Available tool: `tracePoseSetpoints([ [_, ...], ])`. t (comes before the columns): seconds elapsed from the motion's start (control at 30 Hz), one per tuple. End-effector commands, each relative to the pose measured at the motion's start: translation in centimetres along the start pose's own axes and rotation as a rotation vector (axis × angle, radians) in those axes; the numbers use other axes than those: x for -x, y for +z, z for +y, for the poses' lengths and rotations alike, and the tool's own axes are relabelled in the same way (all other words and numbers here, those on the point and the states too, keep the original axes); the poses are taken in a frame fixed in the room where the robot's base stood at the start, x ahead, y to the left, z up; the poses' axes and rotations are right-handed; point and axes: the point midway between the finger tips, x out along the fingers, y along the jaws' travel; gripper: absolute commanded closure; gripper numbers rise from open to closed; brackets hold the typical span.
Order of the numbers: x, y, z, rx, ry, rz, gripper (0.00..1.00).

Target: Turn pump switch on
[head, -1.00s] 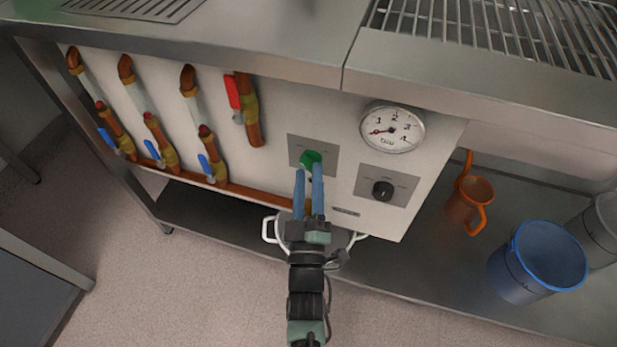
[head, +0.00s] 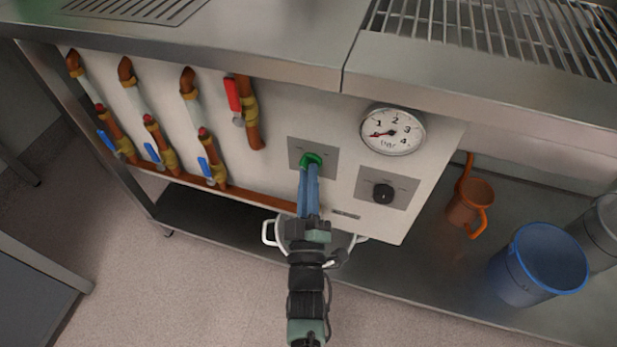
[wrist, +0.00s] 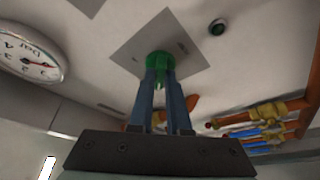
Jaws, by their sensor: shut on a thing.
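A green knob (head: 312,160) sits on a grey plate (head: 326,175) on the light front panel. I take it as the pump switch, but its plate's lettering is too small to read. My gripper (head: 310,170) reaches up from below, and its blue fingers are shut on the green knob. In the wrist view the fingertips (wrist: 158,78) hold the green knob (wrist: 157,62) from both sides, partly hiding it. A black knob (head: 383,192) on a second grey plate stands to the right, apart from my gripper.
A round gauge (head: 392,130) is above the black knob. Pipes with blue-handled valves (head: 205,168) and one red-handled valve (head: 233,94) are on the left. A white-handled pot (head: 268,232) is below, behind my arm. An orange can (head: 470,205) and blue bucket (head: 540,265) stand right.

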Motion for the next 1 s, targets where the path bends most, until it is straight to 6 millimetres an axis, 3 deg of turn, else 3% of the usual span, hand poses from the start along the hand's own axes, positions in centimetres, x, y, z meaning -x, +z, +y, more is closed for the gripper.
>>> tracePoseSetpoints([
  [0.37,0.07,0.12,-0.40,-0.140,0.058,0.002,1.00],
  [1.0,-0.09,-0.24,-0.80,-0.689,0.283,0.001,1.00],
])
